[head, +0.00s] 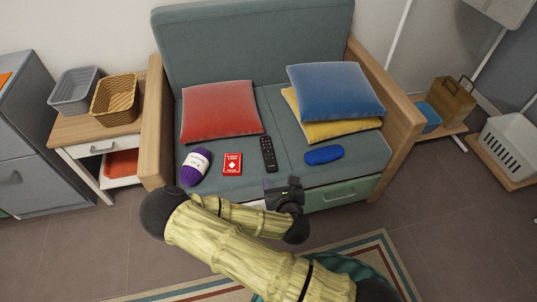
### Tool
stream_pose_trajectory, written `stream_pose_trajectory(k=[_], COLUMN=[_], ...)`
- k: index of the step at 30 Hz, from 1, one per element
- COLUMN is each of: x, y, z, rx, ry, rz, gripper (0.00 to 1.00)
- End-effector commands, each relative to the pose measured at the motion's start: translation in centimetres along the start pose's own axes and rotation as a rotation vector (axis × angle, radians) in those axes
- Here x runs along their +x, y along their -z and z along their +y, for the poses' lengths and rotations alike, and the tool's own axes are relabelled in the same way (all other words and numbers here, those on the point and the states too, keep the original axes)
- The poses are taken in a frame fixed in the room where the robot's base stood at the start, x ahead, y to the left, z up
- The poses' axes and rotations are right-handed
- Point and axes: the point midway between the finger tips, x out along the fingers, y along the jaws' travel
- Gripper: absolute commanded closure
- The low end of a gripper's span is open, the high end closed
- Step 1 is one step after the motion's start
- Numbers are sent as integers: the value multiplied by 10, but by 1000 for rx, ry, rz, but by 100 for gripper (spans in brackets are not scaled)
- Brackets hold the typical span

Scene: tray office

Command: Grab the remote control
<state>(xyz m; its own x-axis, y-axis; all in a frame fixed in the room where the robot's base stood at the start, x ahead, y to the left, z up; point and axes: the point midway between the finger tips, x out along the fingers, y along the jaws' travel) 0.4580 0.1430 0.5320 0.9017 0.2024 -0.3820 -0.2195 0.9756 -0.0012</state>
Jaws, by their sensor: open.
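The remote control (268,154) is black and slim with small buttons. It lies on the grey-green sofa seat (222,190), near the middle, pointing from front to back. My gripper (284,185) is dark and sits at the end of my arm, just in front of and slightly right of the remote's near end in the head view. It is open, and I see nothing between its fingers. It appears apart from the remote, but its height above the seat is hard to judge. The remote is fully in view.
A red card box (232,164) and purple yarn (195,167) lie left of the remote; a blue oval item (324,155) lies right. Wooden armrests (390,110) bound the seat.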

Motion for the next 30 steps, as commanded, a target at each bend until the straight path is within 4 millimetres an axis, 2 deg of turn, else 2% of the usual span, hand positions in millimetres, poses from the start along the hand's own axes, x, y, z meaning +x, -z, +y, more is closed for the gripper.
stream_pose_trajectory(k=[28,30], x=[51,64], y=[4,4], z=[-1,-1], rx=[4,4], ry=[1,1], rz=[-3,-2], gripper=[33,33])
